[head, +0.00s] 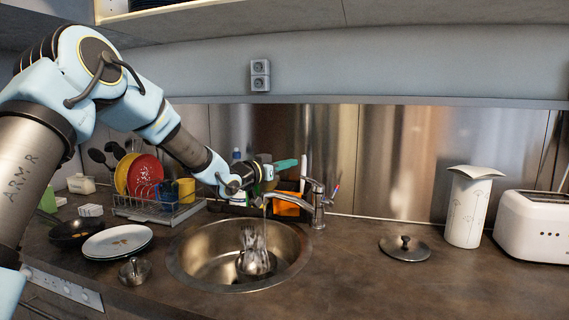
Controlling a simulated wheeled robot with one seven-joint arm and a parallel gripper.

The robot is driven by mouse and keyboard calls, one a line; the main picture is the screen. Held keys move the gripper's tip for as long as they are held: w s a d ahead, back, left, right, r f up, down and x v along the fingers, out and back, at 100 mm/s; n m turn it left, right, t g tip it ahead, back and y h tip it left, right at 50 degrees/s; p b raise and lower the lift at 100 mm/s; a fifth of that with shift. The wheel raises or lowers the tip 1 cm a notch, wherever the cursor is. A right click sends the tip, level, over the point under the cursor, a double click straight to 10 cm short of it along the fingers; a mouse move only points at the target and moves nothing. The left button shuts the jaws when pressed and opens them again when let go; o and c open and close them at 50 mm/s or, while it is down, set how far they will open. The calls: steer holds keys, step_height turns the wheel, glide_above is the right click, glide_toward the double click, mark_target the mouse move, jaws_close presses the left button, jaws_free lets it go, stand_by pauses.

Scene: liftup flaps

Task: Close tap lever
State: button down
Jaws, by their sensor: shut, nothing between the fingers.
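The chrome tap (318,212) stands at the back right rim of the sink (180,268), its spout (288,200) reaching left over the basin. Its lever (313,185) is on top of the tap body, tilted up to the left. The fingers look shut and empty. A small gap seems to separate them from the lever; depth is hard to judge.
An orange item (289,190) stands behind the tap. A pot lid (405,248), white canister (468,210) and toaster (530,225) are right.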

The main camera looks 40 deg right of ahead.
steer(key=d+f+p, duration=0.3)
steer(key=d, duration=0.1)
steer(key=shift+w+d+f+p, duration=0.25)
steer(key=shift+d+f+p, duration=0.05)
steer(key=shift+d+f, duration=0.1)
steer(key=f+b, duration=0.1)
steer(key=b, duration=0.1)
steer(key=a+f+b, duration=0.1)
steer(key=b, duration=0.2)
steer(key=f+h+b, duration=0.1)
steer(key=b, duration=0.1)
steer(key=shift+s+a+b, duration=0.1)
steer(key=shift+a+b, duration=0.25)
steer(key=shift+r, duration=0.1)
